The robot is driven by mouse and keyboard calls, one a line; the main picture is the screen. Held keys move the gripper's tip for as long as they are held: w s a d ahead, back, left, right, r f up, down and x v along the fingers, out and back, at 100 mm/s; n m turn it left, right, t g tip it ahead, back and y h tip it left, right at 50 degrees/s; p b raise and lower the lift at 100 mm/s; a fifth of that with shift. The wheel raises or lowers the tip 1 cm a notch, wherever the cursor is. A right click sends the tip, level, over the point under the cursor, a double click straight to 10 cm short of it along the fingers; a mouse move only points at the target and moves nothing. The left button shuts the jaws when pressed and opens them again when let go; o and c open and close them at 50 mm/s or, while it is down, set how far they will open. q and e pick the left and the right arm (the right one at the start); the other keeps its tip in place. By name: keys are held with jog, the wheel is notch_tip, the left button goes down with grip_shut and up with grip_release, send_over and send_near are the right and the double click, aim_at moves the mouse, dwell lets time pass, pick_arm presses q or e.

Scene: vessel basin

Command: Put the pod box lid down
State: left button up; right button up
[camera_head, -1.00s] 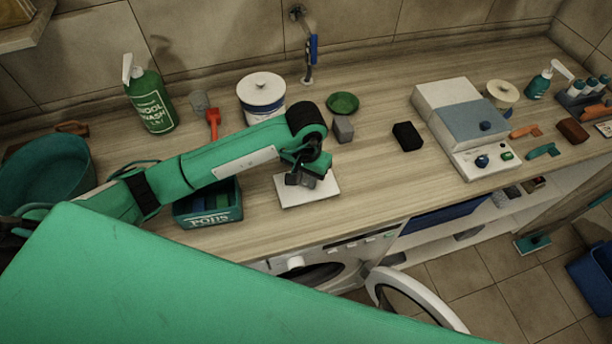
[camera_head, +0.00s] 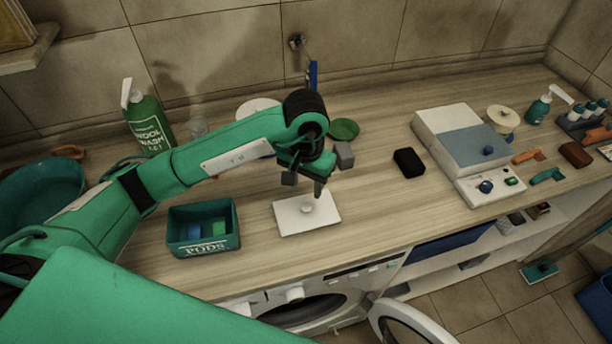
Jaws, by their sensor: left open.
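The pod box lid (camera_head: 292,222) is a flat white square with a small round knob. It lies flat on the wooden counter in the head view. My left gripper (camera_head: 304,187) is open just above the lid's knob, pointing down, and appears empty and apart from it. The pod box (camera_head: 203,246) is a dark green open box marked PODS, to the left of the lid. Coloured pods show inside it. My right gripper is not in view.
A green wool wash bottle (camera_head: 147,118) and a teal basin (camera_head: 45,190) stand at the left. A black block (camera_head: 408,162) and a grey block (camera_head: 344,155) lie right of my arm. A white and grey appliance (camera_head: 468,145) stands further right. The washer door (camera_head: 405,325) hangs open below.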

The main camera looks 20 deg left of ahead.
pick_arm(q)
jog(key=shift+r+b, duration=0.5)
jog(key=shift+r, duration=1.55)
